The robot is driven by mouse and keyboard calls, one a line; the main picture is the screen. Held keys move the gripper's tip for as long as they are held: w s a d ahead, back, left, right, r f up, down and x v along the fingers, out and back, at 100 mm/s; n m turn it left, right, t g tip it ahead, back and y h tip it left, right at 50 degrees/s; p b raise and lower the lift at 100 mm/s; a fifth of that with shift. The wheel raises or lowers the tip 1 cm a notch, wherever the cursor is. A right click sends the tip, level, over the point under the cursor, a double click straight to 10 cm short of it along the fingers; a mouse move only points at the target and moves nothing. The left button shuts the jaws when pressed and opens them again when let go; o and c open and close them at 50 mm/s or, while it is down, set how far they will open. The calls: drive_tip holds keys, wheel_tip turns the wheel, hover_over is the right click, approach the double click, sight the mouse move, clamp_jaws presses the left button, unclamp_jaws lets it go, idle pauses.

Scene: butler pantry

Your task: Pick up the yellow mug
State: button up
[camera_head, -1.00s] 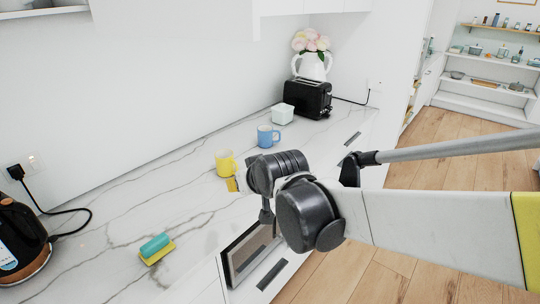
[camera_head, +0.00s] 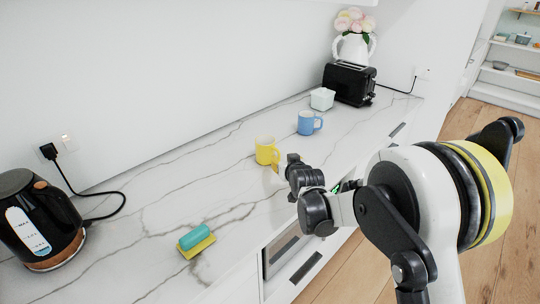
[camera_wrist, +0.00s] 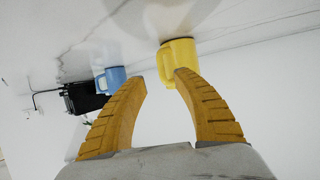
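The yellow mug (camera_head: 266,151) stands upright on the marble counter in the head view.
A blue mug (camera_head: 309,122) stands behind and to the right, with a white container (camera_head: 322,98) and a black toaster (camera_head: 349,83) farther back. A sponge (camera_head: 197,240) lies at the front, and a black kettle (camera_head: 40,222) stands at left. Counter between them is clear.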

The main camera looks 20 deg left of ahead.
sight(279, 157)
drive_tip(key=b+x, duration=0.2)
drive_tip(key=x, duration=0.3)
drive_tip(key=shift+w+a+f, duration=0.1)
drive_tip(key=shift+a+f, duration=0.2)
drive_tip(key=shift+f, duration=0.05)
drive_tip(key=shift+r, duration=0.1)
clamp_jaws()
